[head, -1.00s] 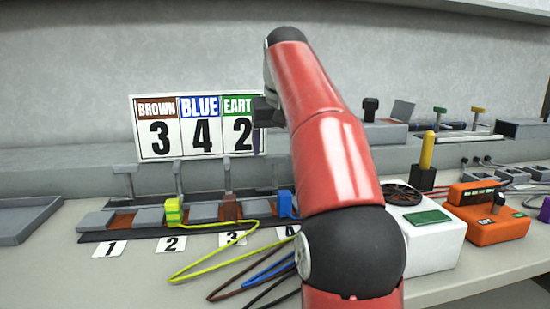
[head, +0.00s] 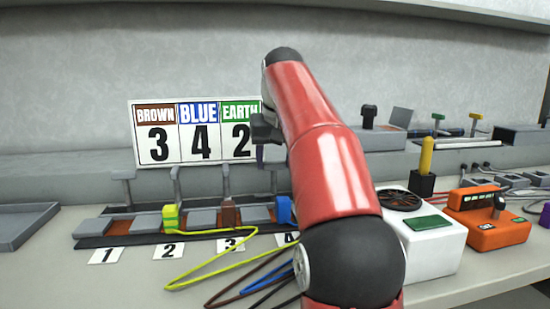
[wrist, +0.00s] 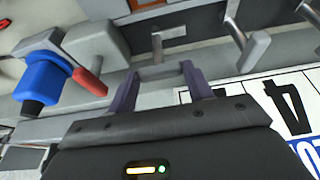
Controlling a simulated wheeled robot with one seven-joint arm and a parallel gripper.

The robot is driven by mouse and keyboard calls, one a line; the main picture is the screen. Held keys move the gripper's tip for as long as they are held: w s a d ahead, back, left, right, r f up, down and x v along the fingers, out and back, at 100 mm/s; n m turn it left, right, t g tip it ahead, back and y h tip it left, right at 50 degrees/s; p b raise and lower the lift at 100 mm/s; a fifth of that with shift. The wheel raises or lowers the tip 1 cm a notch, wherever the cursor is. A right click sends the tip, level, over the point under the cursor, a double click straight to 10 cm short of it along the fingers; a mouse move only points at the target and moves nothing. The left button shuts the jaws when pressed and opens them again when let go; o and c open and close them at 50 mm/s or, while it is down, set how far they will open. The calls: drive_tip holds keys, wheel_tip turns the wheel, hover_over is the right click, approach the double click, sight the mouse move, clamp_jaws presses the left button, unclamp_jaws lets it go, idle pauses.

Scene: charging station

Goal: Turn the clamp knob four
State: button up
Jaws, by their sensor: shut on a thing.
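Clamp knob four (head: 273,174) stands on its stem at the right end of the terminal row, partly hidden by my gripper (head: 272,153). In the wrist view my gripper (wrist: 160,76) has its two purple fingers shut on a grey crossbar, which looks like the top of clamp knob four (wrist: 160,72). The blue plug (head: 284,209) sits in front of this knob, above label 4. Three similar grey knobs stand to the left: knob one (head: 123,174), knob two (head: 175,172) and knob three (head: 226,172). The angle of the gripped knob is hard to read.
A sign (head: 200,132) reading brown 3, blue 4, earth 2 stands behind the row. A yellow-green plug (head: 170,216) is at two, a brown one (head: 229,211) at three. Loose wires lie in front. A white fan box (head: 430,240) and orange device (head: 487,220) stand right.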

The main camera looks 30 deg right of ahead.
drive_tip(key=shift+r, duration=0.1)
drive_tip(key=n+p, duration=0.1)
drive_tip(key=n+y+p, duration=0.1)
drive_tip(key=n+p, duration=0.1)
drive_tip(key=shift+d+r+n, duration=0.15)
drive_tip(key=shift+d+n, duration=0.1)
drive_tip(key=shift+n, duration=0.15)
drive_tip(key=n+y+p, duration=0.1)
drive_tip(key=n+p, duration=0.1)
drive_tip(key=n, duration=0.1)
drive_tip(key=shift+d+n+y, duration=0.15)
drive_tip(key=shift+n+y, duration=0.15)
drive_tip(key=shift+y, duration=0.1)
drive_tip(key=n, duration=0.2)
drive_tip(key=n+y, duration=0.1)
drive_tip(key=shift+w+d+f+n+g+p, duration=0.2)
drive_tip(key=shift+f+n+g+p, duration=0.1)
drive_tip(key=shift+n+g, duration=0.1)
drive_tip(key=n, duration=0.2)
drive_tip(key=n+g+y, duration=0.1)
drive_tip(key=n, duration=0.2)
drive_tip(key=shift+w+r+g+y, duration=0.1)
drive_tip(key=shift+w+g+y, duration=0.05)
drive_tip(key=shift+g+y, duration=0.15)
drive_tip(key=o, duration=1)
